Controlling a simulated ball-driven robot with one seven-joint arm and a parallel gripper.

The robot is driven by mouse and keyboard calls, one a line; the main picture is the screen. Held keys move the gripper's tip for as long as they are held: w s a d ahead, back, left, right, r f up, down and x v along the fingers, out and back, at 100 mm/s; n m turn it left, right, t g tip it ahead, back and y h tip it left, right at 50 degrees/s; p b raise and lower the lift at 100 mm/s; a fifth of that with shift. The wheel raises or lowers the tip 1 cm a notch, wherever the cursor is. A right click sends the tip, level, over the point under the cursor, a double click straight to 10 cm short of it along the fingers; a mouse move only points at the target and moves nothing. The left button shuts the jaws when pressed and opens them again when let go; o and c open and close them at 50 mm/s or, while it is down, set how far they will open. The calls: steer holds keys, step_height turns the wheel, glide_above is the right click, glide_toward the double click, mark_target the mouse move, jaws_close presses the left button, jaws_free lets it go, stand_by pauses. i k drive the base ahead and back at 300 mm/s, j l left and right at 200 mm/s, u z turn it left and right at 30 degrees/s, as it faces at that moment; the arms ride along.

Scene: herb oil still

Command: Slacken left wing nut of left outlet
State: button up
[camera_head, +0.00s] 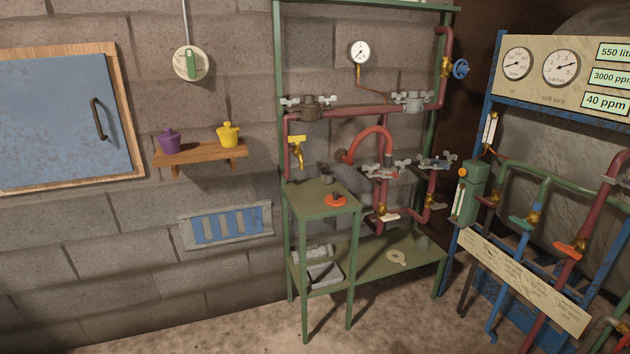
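A green frame (279,65) carries red pipework against the block wall. At the left end of its upper pipe sits a dark brownish fitting (312,111), with a pale wing nut on its left (291,101) and another on its right (331,100). This looks like the left outlet, but no label shows. A grey fitting with wing nuts (412,98) sits at the right end of the same pipe. Further wing-nut fittings (404,166) sit lower down. How tight any nut is cannot be told at this size. My gripper is not in view.
A green table (301,197) with an orange-red disc (335,201) stands below the left fitting. A yellow tap (297,151) hangs above it. A wooden shelf (199,154) juts out at left. The blue-framed gauge panel (540,87) and pipes crowd the right. Floor at lower left is clear.

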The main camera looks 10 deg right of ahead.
mark_target(370, 169)
steer(key=i+l, duration=0.25)
steer(key=i, duration=0.15)
steer(key=i+l+z, duration=0.1)
steer(key=i, duration=0.25)
steer(key=i+l, duration=0.3)
steer(key=i, duration=0.1)
